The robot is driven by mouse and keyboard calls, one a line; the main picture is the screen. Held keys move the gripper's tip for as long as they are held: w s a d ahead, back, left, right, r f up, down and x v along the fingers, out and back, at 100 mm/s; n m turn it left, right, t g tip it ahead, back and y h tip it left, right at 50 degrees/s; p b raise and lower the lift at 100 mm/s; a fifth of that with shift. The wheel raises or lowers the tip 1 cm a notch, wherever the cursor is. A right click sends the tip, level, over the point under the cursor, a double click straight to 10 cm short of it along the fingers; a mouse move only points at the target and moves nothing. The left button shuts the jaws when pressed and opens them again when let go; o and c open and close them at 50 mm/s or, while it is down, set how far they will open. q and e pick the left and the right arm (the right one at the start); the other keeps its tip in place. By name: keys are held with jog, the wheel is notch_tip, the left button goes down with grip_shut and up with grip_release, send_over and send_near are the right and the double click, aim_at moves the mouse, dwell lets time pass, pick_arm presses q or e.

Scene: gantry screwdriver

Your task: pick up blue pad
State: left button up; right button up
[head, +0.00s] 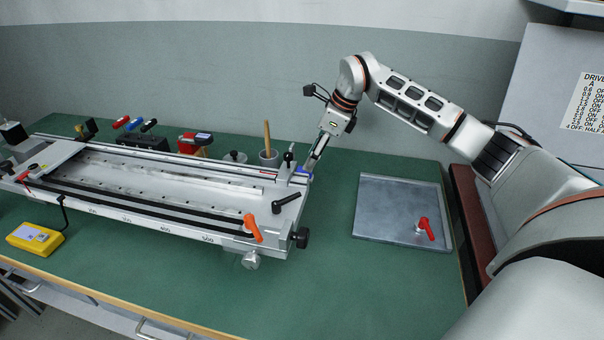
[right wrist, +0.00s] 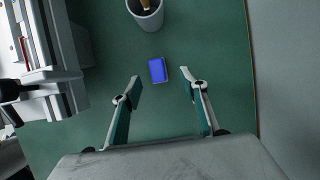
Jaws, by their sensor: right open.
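The blue pad (right wrist: 157,70) is a small rectangular block lying flat on the green table top (right wrist: 215,40) in the right wrist view. My right gripper (right wrist: 161,78) is open, with its two fingers spread left and right of the pad's line. The pad is at the level of the fingertips and just beyond them in the picture; nothing touches it. In the head view my right gripper (head: 313,158) points down behind the right end of the gantry (head: 200,208). Only a small blue patch shows there, so the pad is mostly hidden. My left gripper is out of view.
A grey cup (head: 268,158) with a wooden handle stands left of my right gripper; it also shows in the right wrist view (right wrist: 147,15). A metal plate (head: 385,215) with a red-handled tool (head: 426,229) lies to the right. A yellow box (head: 35,238) is at front left.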

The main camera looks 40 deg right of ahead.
jog(key=x, duration=0.3)
jog(key=b+x, duration=0.1)
jog(key=x, duration=0.1)
jog(key=shift+a+f, duration=0.3)
jog(key=shift+a, duration=0.1)
jog(key=shift+r, duration=0.2)
jog(key=c, duration=1.2)
